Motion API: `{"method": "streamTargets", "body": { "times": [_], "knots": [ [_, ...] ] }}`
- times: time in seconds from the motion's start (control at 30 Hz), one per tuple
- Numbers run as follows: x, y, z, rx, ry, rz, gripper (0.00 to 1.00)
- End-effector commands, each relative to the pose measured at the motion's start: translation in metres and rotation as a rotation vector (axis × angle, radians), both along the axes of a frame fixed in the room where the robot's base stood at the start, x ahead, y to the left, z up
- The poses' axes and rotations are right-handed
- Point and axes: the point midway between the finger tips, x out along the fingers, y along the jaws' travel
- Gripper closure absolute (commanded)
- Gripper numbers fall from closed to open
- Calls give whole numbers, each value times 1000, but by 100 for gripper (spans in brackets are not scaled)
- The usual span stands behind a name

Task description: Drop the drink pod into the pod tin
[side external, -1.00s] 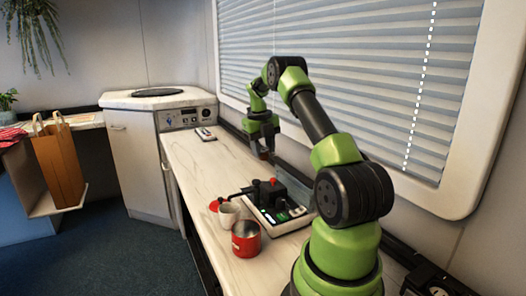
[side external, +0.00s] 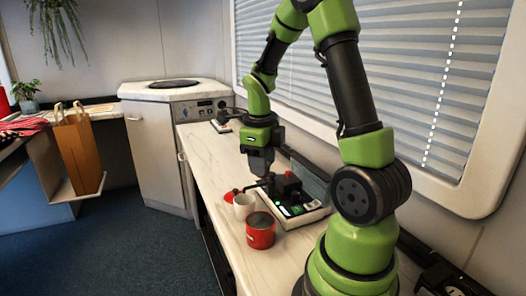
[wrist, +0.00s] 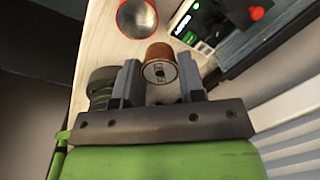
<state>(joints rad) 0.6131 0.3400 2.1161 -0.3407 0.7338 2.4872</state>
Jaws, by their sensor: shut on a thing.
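The drink pod (wrist: 160,65) is a small brown cup with a pale printed lid facing the wrist camera. My gripper (wrist: 160,84) is shut on it, one grey finger on each side. In the side view my gripper (side external: 262,172) is above the counter, just behind the small black machine, and the pod cannot be made out there. The pod tin (side external: 260,232) is red, upright on the counter, nearer the camera than my gripper. In the wrist view the tin (wrist: 138,18) shows its open round mouth, beyond and slightly left of the pod, apart from it.
The black machine with a red knob (side external: 288,184) stands on a white tray (side external: 308,216) to the right. The window blinds (side external: 400,85) rise close behind. The counter's left part is clear.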

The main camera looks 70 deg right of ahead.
Motion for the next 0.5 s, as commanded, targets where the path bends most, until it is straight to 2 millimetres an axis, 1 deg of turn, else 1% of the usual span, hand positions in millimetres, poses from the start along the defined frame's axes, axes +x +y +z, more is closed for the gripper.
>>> {"method": "streamTargets", "body": {
  "times": [0.03,0.17,0.5],
  "knots": [
    [-2,4,0,1,0,15,85],
    [-5,8,-5,2,1,30,85],
    [-5,8,-44,3,5,30,85]
  ]
}}
